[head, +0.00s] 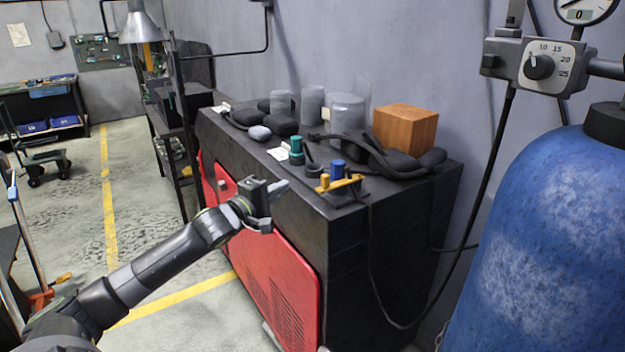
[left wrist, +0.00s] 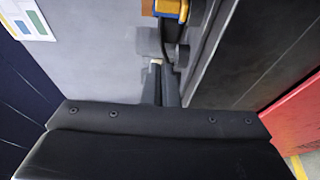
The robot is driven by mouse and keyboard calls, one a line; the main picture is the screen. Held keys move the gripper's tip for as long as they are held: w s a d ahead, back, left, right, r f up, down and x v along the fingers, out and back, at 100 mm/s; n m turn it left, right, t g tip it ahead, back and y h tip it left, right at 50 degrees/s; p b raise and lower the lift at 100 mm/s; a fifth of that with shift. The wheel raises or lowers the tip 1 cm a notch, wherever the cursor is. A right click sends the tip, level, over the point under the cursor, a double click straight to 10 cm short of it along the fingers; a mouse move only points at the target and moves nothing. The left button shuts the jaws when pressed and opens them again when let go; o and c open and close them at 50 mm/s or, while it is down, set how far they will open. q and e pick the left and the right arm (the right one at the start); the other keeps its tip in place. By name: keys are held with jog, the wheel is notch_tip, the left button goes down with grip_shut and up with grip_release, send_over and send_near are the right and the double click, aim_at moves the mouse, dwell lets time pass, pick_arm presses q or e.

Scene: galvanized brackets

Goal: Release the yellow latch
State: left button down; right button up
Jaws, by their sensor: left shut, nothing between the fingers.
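The yellow latch (head: 345,183) sits near the front right edge of the black cabinet top (head: 285,177), beside a blue knob (head: 338,168). In the left wrist view, a yellow part with a blue piece (left wrist: 172,8) is cut off by the top edge, ahead of my fingers. My left gripper (head: 283,188) is over the cabinet's front edge, left of the latch and apart from it. Its fingers (left wrist: 162,68) are together with nothing between them. My right gripper is in neither view.
A teal knob (head: 296,146), a dark cable and several dark rounded objects lie on the cabinet top. A wooden block (head: 405,129) stands at the back right. A blue gas cylinder (head: 560,240) stands at the right. The floor left of the red panel (head: 270,280) is partly clear.

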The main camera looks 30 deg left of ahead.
pick_arm(q)
jog(key=w+d, duration=0.1)
jog(key=w, duration=0.2)
jog(key=w+d+p, duration=0.1)
jog(key=w, duration=0.2)
jog(key=w+d+p, duration=0.1)
jog(key=w, duration=0.1)
jog(key=shift+w+d, duration=0.2)
jog(key=shift+w, duration=0.2)
jog(key=shift+s+d+f+p, duration=0.1)
jog(key=shift+s+d+p, duration=0.05)
jog(key=shift+d+p, duration=0.25)
dwell(0.3)
